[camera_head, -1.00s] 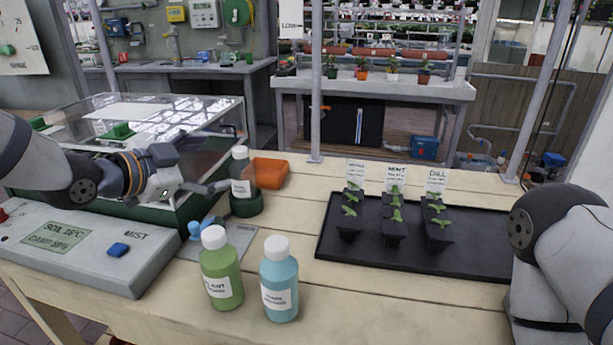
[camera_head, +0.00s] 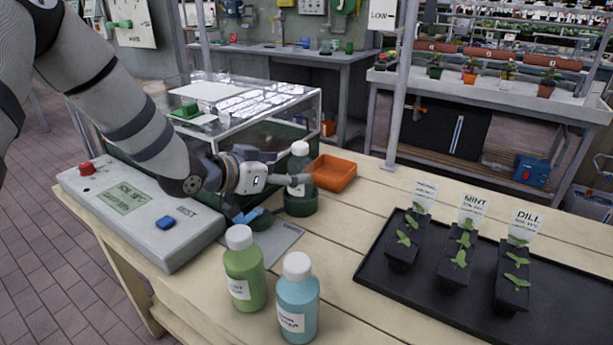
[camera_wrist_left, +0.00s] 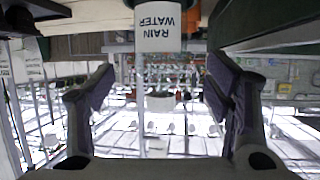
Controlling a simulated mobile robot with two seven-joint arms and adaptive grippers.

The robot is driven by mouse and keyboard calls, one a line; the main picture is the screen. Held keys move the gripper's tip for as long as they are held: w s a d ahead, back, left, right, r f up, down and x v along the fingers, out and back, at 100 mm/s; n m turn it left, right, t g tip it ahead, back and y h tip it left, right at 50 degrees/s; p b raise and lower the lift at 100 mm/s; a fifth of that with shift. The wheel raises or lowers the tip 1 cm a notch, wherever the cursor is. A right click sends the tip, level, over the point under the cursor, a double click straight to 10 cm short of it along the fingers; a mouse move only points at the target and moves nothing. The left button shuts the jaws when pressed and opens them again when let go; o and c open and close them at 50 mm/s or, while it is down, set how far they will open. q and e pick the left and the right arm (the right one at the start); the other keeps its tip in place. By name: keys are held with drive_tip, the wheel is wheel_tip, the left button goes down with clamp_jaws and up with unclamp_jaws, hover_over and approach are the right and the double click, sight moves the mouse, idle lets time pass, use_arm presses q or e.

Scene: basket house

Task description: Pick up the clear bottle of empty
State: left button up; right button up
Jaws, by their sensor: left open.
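In the left wrist view the bottle's label (camera_wrist_left: 157,22) reads RAIN WATER at the top edge, so most of the bottle is cut off. I cannot tell whether a finger touches the bottle. My right gripper is not in view.
A green bottle (camera_head: 245,270) and a blue bottle (camera_head: 297,300) stand at the table's front. An orange tray (camera_head: 333,172) is right behind the clear bottle. A glass-topped case (camera_head: 255,100) and grey control box (camera_head: 150,215) are left. A black seedling tray (camera_head: 385,282) is right.

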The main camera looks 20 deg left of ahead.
sight(291, 171)
use_arm(q)
drive_tip(key=b+x, duration=0.1)
drive_tip(key=x, duration=0.4)
drive_tip(key=shift+w+f, duration=0.15)
drive_tip(key=shift+f, duration=0.05)
drive_tip(key=shift+w+d, duration=0.1)
drive_tip(key=shift+w, duration=0.15)
drive_tip(key=shift+r, duration=0.3)
drive_tip(key=c, duration=1.2)
drive_tip(key=shift+c, duration=0.2)
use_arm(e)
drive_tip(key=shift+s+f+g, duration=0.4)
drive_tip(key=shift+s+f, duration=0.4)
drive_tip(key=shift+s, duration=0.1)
use_arm(q)
drive_tip(key=shift+r, duration=0.1)
